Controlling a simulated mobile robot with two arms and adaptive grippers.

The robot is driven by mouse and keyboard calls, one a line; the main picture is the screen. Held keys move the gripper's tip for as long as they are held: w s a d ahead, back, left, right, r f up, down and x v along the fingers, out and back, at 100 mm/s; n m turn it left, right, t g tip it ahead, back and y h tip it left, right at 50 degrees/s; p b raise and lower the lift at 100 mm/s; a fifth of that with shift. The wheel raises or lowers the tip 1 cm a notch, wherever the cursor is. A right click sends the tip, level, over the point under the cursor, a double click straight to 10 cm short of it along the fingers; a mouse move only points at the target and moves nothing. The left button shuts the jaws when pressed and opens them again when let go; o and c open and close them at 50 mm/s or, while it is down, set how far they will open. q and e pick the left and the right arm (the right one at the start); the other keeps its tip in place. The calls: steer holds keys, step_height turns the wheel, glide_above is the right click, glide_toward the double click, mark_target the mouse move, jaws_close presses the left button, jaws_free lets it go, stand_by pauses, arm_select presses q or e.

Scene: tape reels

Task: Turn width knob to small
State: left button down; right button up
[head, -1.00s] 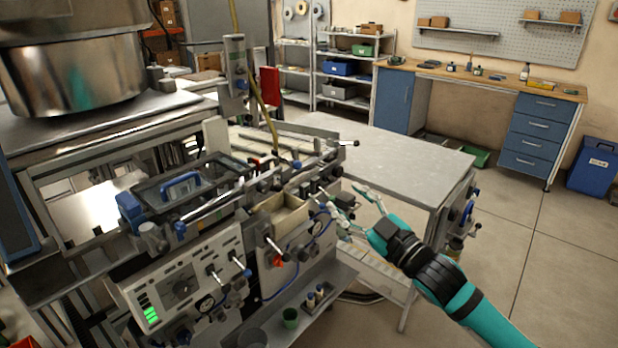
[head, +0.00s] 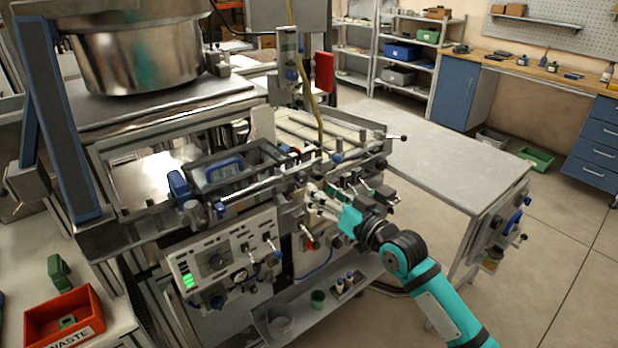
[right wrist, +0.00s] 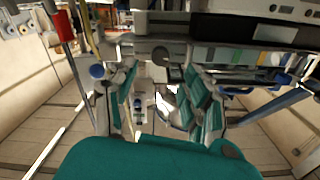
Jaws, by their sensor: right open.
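I cannot tell which of these is the width knob. My right gripper (head: 314,198) is at the machine's front, right of the panel and just below the rail, its fingers pointing left. In the right wrist view the gripper (right wrist: 158,105) has its fingers spread with nothing clearly held between them. A blue knob (right wrist: 97,71) shows beside the left finger. My left gripper is not in view.
A large metal bowl (head: 145,52) stands on the machine at the upper left. A red waste bin (head: 65,322) is at the lower left. A lower shelf (head: 275,308) holds small cups. A grey table (head: 435,170) stands to the right, with open floor beyond.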

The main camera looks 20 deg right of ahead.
steer(key=x, duration=0.6)
steer(key=shift+p, duration=0.35)
steer(key=shift+c, duration=0.4)
jaws_close()
steer(key=shift+n, duration=0.5)
steer(key=shift+o, duration=0.4)
jaws_free()
glide_toward(304, 179)
steer(key=v, duration=0.3)
steer(key=shift+s+d, duration=0.1)
steer(key=shift+s, duration=0.25)
